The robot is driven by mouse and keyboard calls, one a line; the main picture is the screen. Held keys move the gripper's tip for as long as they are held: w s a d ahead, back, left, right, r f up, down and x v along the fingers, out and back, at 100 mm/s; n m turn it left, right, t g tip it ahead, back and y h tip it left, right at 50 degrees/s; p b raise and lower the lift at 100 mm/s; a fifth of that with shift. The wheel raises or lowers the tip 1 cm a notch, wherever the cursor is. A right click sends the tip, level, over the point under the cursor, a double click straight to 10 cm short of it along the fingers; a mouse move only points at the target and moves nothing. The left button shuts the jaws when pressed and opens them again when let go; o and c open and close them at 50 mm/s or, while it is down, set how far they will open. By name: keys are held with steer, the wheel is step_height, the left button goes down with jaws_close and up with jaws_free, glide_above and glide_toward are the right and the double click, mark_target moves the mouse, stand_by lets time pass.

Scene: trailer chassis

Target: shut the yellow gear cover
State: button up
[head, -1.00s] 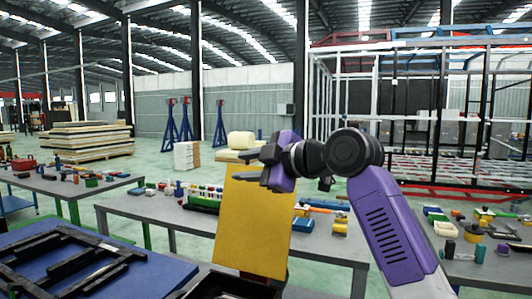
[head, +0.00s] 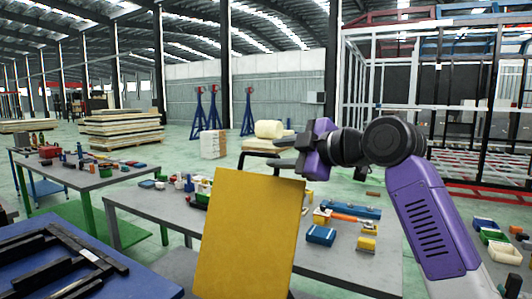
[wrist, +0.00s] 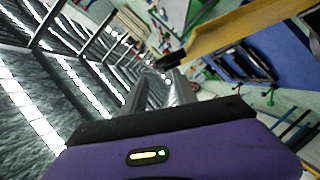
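The yellow gear cover (head: 248,238) is a flat panel standing raised and slightly tilted in the middle of the head view, its lower edge cut off by the frame. My gripper (head: 283,154) is just above the cover's upper right part, its fingers pointing left. The fingers are apart with nothing between them. In the wrist view, the cover (wrist: 235,30) is a yellow strip at the upper right, apart from my gripper's grey fingers (wrist: 160,92). What the cover is hinged to is hidden.
A grey table (head: 345,262) with small coloured parts stands behind the cover. A blue surface with a black frame (head: 75,250) lies at the lower left. Another table (head: 85,175) is farther left. Blue stands (head: 211,115) and a trailer frame are far back.

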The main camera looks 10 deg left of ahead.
mark_target(263, 155)
steer(key=p+x, duration=0.2)
steer(key=x, duration=0.5)
steer(key=shift+w+a, duration=0.1)
steer(key=shift+a, duration=0.05)
jaws_close()
steer(key=shift+f, duration=0.15)
stand_by(1.2)
